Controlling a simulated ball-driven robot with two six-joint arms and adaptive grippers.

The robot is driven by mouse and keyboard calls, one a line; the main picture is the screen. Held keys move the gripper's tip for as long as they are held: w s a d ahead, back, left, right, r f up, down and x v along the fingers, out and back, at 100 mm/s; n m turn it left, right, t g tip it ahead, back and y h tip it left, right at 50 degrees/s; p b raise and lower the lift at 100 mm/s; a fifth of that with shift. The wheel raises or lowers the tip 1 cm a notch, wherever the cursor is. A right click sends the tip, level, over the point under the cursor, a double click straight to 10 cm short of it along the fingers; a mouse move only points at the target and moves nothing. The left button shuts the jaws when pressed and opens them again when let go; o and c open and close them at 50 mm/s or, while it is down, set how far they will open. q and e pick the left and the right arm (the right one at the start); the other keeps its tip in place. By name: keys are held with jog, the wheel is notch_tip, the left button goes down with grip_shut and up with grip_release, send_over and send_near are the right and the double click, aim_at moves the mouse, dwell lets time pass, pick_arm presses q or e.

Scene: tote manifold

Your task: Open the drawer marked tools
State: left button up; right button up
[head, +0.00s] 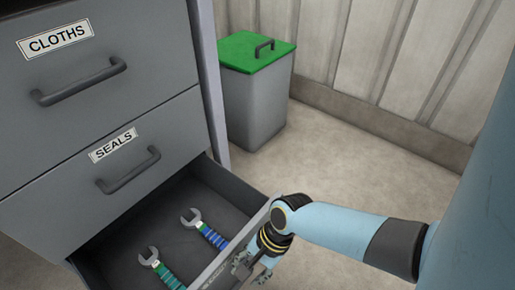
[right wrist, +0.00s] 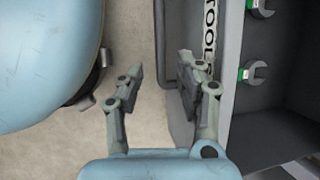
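The drawer marked tools (head: 228,187) is the lowest one in the head view and stands pulled out, with wrenches inside. Its TOOLS label (right wrist: 209,38) and dark bar handle (right wrist: 159,40) show in the right wrist view. My right gripper (head: 250,266) is at the drawer's front, partly hidden in the head view. In the right wrist view its two fingers (right wrist: 160,65) are spread apart, with the end of the handle between them, nearer the right finger. I cannot tell whether that finger touches the drawer front. My left gripper is not in view.
Above are the closed seals drawer (head: 85,190) and closed cloths drawer (head: 110,95). A grey bin (head: 257,105) with a green lid stands behind the cabinet, near the wall. The floor (head: 340,160) between bin and arm is clear.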

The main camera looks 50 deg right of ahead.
jog(key=v, duration=0.5)
jog(key=shift+s+d+r, duration=0.1)
jog(key=shift+r, duration=0.1)
dwell(0.3)
